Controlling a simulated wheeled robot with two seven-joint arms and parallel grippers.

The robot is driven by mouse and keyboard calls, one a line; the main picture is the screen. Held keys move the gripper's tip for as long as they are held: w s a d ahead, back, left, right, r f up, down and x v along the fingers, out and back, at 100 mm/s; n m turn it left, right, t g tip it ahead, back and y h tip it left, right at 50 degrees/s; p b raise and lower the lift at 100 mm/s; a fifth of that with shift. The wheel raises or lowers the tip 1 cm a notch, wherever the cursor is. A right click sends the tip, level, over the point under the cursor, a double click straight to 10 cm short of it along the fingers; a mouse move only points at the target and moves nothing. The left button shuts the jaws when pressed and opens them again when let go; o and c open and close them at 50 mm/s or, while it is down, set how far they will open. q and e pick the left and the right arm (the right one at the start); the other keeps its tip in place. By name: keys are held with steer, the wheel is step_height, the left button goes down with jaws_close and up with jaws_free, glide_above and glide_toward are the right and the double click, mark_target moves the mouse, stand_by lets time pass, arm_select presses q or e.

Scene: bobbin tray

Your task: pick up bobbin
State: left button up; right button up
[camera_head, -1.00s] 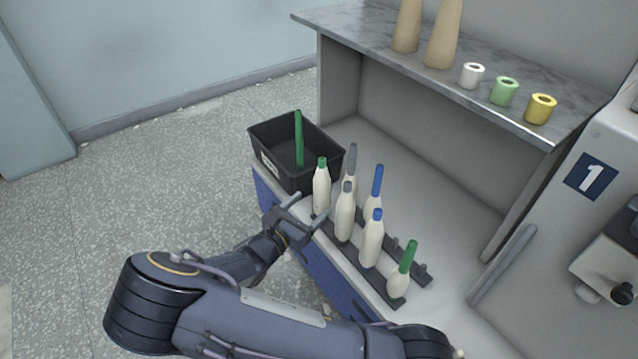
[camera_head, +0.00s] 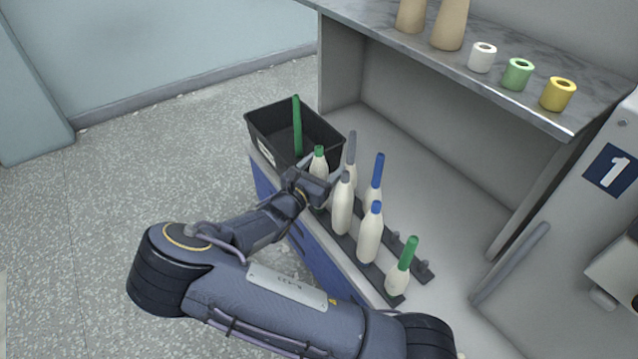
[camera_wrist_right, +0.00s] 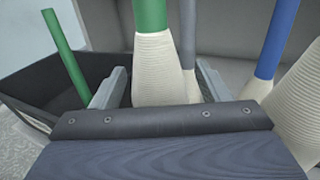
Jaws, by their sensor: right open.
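Several cream bobbins with coloured tube tops stand upright on a dark peg rack (camera_head: 383,285). The nearest to my gripper is a green-topped bobbin (camera_head: 319,164) at the rack's far left end. My right gripper (camera_head: 322,172) is at this bobbin, partly hiding its lower body. In the right wrist view its open fingers (camera_wrist_right: 160,85) stand either side of the green-topped bobbin (camera_wrist_right: 160,60), with gaps visible. A grey-topped bobbin (camera_head: 342,205), a blue-topped bobbin (camera_head: 370,235) and another green-topped bobbin (camera_head: 398,280) stand along the front row. My left gripper is not in view.
A black bin (camera_head: 262,130) holding a green tube (camera_head: 297,125) stands just beyond the rack. Behind it, a marbled shelf (camera_head: 400,55) carries tan cones and white, green and yellow spools. Neighbouring bobbins stand close to my right fingers.

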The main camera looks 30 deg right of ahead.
steer(key=c, duration=1.1)
